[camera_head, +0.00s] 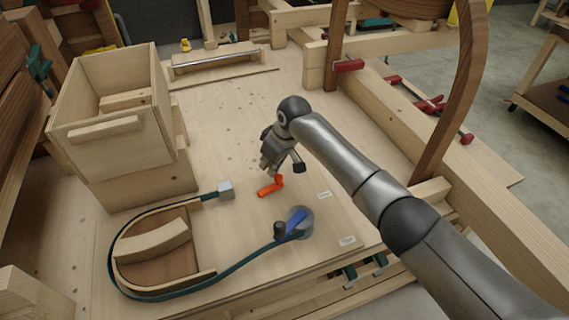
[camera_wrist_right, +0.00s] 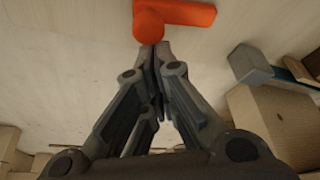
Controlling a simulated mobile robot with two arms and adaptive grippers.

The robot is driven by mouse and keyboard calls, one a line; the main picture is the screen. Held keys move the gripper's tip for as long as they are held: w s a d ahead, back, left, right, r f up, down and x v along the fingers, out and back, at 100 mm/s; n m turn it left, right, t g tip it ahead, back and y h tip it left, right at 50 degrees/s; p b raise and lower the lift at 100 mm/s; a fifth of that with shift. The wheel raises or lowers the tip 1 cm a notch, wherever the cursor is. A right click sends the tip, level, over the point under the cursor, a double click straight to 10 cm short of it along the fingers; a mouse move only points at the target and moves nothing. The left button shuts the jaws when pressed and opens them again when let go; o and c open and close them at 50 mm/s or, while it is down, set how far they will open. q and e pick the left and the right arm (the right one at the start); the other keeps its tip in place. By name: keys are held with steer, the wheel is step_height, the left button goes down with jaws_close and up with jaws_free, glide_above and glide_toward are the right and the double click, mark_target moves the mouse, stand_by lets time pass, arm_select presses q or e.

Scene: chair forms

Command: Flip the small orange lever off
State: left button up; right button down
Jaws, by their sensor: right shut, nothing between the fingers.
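The small orange lever (camera_head: 270,187) lies on the light wooden board, with a round hub and a short arm pointing to the lower left in the head view. In the right wrist view the orange lever (camera_wrist_right: 175,15) is at the top edge, its arm pointing right. My right gripper (camera_head: 268,172) is just above and behind the lever, fingers pointing down. In the wrist view my right gripper (camera_wrist_right: 152,48) is shut and empty, its tips right by the hub; I cannot tell whether they touch. My left gripper is not in view.
A blue lever (camera_head: 296,222) on a round base with a dark knob stands in front of the orange one. A green strap (camera_head: 190,294) curves around a wooden form (camera_head: 152,243). A wooden box (camera_head: 115,100) stands at left.

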steer(key=shift+d, duration=0.15)
steer(key=shift+s+a+p, duration=0.55)
steer(key=shift+a+p, duration=0.05)
steer(key=shift+a, duration=0.15)
